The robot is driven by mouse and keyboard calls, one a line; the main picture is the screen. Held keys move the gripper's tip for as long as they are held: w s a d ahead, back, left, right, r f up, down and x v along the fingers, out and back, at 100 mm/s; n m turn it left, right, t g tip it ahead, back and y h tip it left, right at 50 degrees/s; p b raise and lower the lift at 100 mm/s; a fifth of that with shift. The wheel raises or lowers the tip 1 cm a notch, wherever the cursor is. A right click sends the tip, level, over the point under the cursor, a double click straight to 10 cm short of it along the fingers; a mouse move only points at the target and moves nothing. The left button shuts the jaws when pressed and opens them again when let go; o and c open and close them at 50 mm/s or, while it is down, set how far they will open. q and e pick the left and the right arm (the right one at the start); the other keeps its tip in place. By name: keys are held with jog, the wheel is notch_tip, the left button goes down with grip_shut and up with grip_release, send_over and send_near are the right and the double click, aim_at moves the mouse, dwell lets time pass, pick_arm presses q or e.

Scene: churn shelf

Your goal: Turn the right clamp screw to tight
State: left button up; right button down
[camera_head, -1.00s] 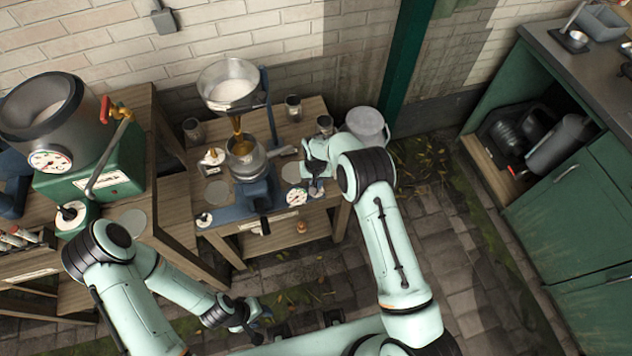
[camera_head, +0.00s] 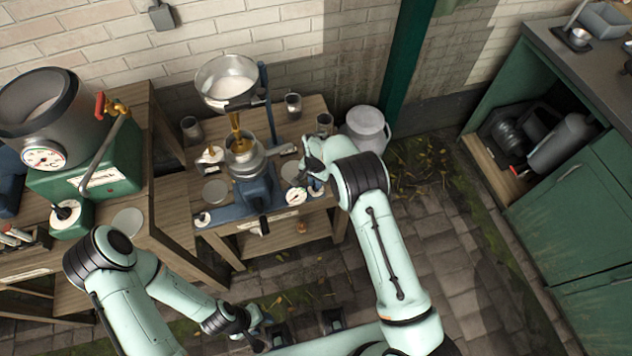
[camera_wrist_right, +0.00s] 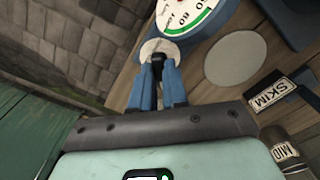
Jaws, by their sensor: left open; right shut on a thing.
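The separator (camera_head: 250,185) stands on the wooden table, with a blue base and a white round gauge (camera_head: 296,196) at its front right. My right gripper (camera_head: 316,178) is beside the gauge at the table's right side. In the right wrist view its blue fingers (camera_wrist_right: 158,88) are shut on a dark knob, the right clamp screw (camera_wrist_right: 158,66). A pale disc (camera_wrist_right: 158,48) lies just beyond the screw, below the gauge (camera_wrist_right: 185,15). The fingers partly hide the screw, and its turn angle cannot be read. My left gripper (camera_head: 256,336) is open and low in front, away from the table.
Another pale disc with a dark knob (camera_head: 202,219) sits at the table's front left. A funnel bowl (camera_head: 228,84) stands above the separator. A metal can (camera_head: 366,130) is right of the table. A label reading SKIM (camera_wrist_right: 270,92) is near my right gripper.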

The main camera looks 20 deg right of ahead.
jog(key=m, duration=0.4)
jog(key=shift+m, duration=2.3)
jog(key=c, duration=1.1)
grip_release()
jog(key=shift+c, duration=0.2)
jog(key=shift+r, duration=0.1)
notch_tip(320, 180, up, 13)
jog(key=shift+r+p, duration=0.15)
jog(key=shift+p, duration=0.15)
